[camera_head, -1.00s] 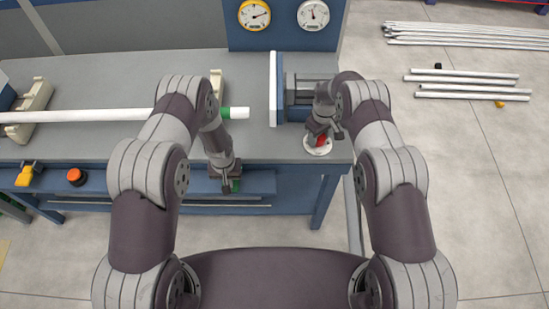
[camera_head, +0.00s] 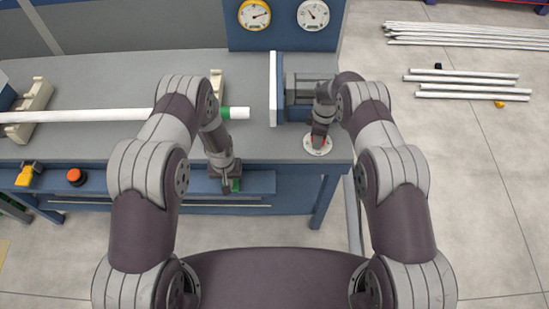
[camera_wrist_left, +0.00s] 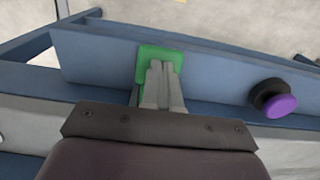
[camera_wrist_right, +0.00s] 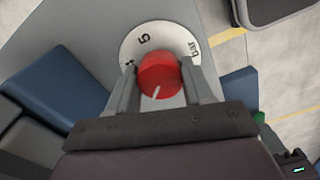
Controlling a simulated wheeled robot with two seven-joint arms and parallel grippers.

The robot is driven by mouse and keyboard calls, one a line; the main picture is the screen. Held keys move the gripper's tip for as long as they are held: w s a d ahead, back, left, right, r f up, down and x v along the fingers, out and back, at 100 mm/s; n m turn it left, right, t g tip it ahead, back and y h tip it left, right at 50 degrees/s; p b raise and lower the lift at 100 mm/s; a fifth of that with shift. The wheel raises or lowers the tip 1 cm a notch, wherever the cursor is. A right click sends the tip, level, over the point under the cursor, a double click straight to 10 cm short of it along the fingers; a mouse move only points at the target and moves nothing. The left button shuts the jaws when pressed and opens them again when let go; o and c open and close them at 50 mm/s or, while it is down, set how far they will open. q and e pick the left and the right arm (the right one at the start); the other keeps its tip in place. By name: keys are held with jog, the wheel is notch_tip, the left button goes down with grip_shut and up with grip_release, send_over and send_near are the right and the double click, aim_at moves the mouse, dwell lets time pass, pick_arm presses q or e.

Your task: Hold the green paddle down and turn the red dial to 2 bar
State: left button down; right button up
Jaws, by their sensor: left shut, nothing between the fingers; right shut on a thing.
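The green paddle (camera_wrist_left: 174,54) is at the bench's front edge. My left gripper (camera_head: 226,188) is shut and empty, its fingertips against the paddle's face in the left wrist view (camera_wrist_left: 159,66). My right gripper (camera_wrist_right: 160,84) is shut on the dial, one finger on each side. The dial's white line points toward the wrist, slightly left. The white gauge (camera_head: 313,14) has its needle toward the upper left.
A yellow-rimmed gauge (camera_head: 254,14) is beside the white one. A white pipe (camera_head: 80,116) with a green band lies on cradles on the bench (camera_head: 255,150). An orange button (camera_head: 76,176) and yellow part (camera_head: 26,176) are at the front left. Loose pipes (camera_head: 465,86) lie on the floor.

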pick_arm(q)
jog(key=shift+w, duration=0.2)
pick_arm(e)
jog(key=n, duration=0.3)
jog(key=shift+w+d+r, duration=0.1)
jog(key=shift+w+r, duration=0.2)
jog(key=shift+w, duration=0.05)
pick_arm(q)
jog(key=shift+s+r, duration=0.15)
jog(key=shift+r, duration=1.85)
pick_arm(e)
jog(key=shift+w, duration=0.1)
jog(key=o, duration=0.7)
jog(key=shift+o, duration=1.2)
jog(key=shift+f, duration=0.1)
pick_arm(q)
jog(key=shift+w+f, duration=0.1)
jog(key=shift+w, duration=0.1)
pick_arm(e)
jog(key=shift+f, duration=0.2)
pick_arm(q)
jog(key=shift+s, duration=0.15)
pick_arm(e)
jog(key=shift+s, duration=0.2)
